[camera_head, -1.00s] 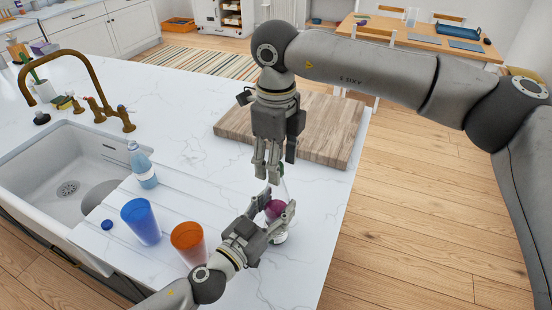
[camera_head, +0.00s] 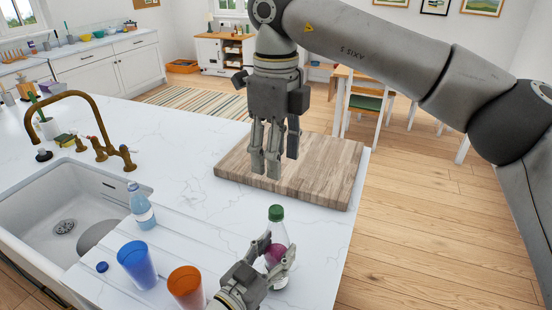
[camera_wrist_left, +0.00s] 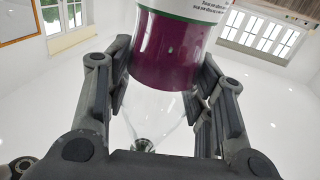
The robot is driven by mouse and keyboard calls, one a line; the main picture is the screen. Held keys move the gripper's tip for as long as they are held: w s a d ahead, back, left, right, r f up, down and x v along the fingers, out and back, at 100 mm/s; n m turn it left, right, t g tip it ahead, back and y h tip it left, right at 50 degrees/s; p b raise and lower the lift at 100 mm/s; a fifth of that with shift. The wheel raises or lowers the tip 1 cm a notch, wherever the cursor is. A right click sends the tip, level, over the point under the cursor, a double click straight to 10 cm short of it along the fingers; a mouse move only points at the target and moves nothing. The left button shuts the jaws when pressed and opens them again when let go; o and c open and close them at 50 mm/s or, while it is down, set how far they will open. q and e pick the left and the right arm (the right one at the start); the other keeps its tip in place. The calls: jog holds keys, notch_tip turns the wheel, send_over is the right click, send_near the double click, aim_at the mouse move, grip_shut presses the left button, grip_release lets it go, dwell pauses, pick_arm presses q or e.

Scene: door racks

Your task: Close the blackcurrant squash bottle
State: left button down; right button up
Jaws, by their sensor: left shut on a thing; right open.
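My left gripper (camera_head: 274,262) is shut around the bottle's lower body. In the left wrist view the purple band and label of the bottle (camera_wrist_left: 168,52) show between the fingers, with the clear part tapering below. My right gripper (camera_head: 273,165) is open and empty, fingers down, above the wooden board and beyond the capped bottle, apart from it.
A wooden board (camera_head: 325,187) lies behind the bottle. A blue cup (camera_head: 137,264), an orange cup (camera_head: 186,287), a pale blue bottle (camera_head: 141,208) and a small blue lid (camera_head: 102,267) stand to the left. The sink (camera_head: 30,215) is further left.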

pick_arm(q)
jog(key=c, duration=0.6)
grip_release()
jog(key=shift+o, duration=0.2)
jog(key=shift+s+a+f, duration=0.1)
jog(key=shift+s+a, duration=0.1)
jog(key=shift+s, duration=0.05)
jog(key=v, duration=1.1)
jog(key=shift+s, duration=0.15)
jog(key=shift+a, duration=0.15)
